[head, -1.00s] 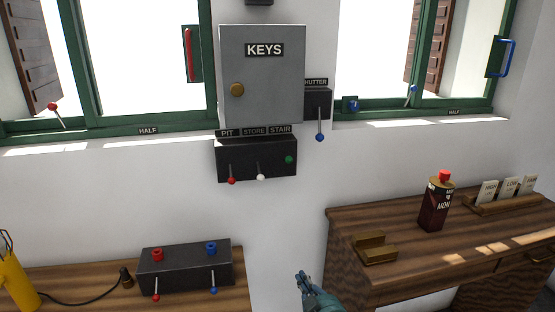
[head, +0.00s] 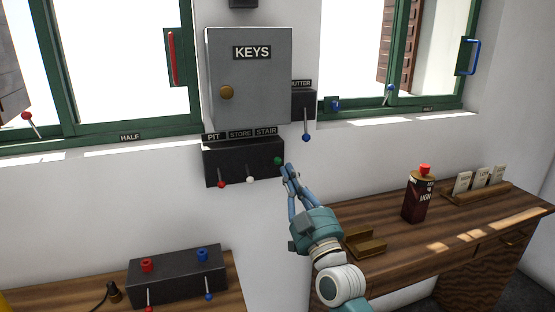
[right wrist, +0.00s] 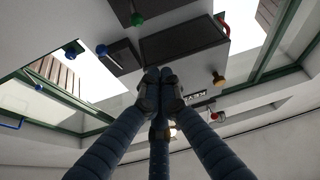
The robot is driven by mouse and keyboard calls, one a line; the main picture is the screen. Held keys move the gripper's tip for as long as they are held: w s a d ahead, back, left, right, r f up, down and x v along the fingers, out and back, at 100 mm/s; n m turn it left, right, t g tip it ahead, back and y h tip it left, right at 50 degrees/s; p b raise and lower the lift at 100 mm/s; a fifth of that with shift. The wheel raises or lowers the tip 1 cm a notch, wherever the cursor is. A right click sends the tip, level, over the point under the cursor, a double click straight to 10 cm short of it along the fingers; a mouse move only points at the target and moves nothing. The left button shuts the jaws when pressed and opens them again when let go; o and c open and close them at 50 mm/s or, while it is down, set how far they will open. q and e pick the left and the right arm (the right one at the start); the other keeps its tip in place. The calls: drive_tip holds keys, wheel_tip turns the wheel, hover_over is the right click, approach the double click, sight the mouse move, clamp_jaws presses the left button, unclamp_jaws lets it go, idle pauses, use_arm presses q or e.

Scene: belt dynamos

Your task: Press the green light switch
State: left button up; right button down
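The green light switch (head: 278,160) is a round knob at the right end of the black switch box (head: 228,166), under the STAIR label. It also shows in the right wrist view (right wrist: 137,19). My right gripper (head: 288,171) is just right of and below the green knob in the head view. In the right wrist view its fingers come together at the tips (right wrist: 157,76), with nothing between them and a visible gap to the green knob. A red-tipped lever (head: 221,184) and a white-tipped lever (head: 250,180) hang from the same box. My left gripper is not in view.
The grey KEYS cabinet (head: 262,85) is directly above the box. A blue-tipped shutter lever (head: 306,138) hangs to the right. A dark bottle (head: 416,198) and wooden holder (head: 366,244) stand on the right desk. A second switch box (head: 178,275) sits on the lower left table.

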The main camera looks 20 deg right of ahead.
wheel_tip(320, 180, up, 4)
drive_tip(key=p, duration=0.3)
hover_over(278, 163)
drive_tip(key=s+a, duration=0.1)
drive_tip(key=s, duration=0.2)
drive_tip(key=f, duration=0.2)
drive_tip(key=w+f, duration=0.1)
drive_tip(key=shift+d+f, duration=0.25)
drive_tip(key=shift+f, duration=0.15)
drive_tip(key=shift+b, duration=0.35)
drive_tip(key=shift+f+b, duration=0.35)
drive_tip(key=shift+b, duration=0.75)
drive_tip(key=shift+s+f+t+y+b, duration=0.25)
drive_tip(key=shift+t+b, duration=0.25)
drive_tip(key=shift+b, duration=1.2)
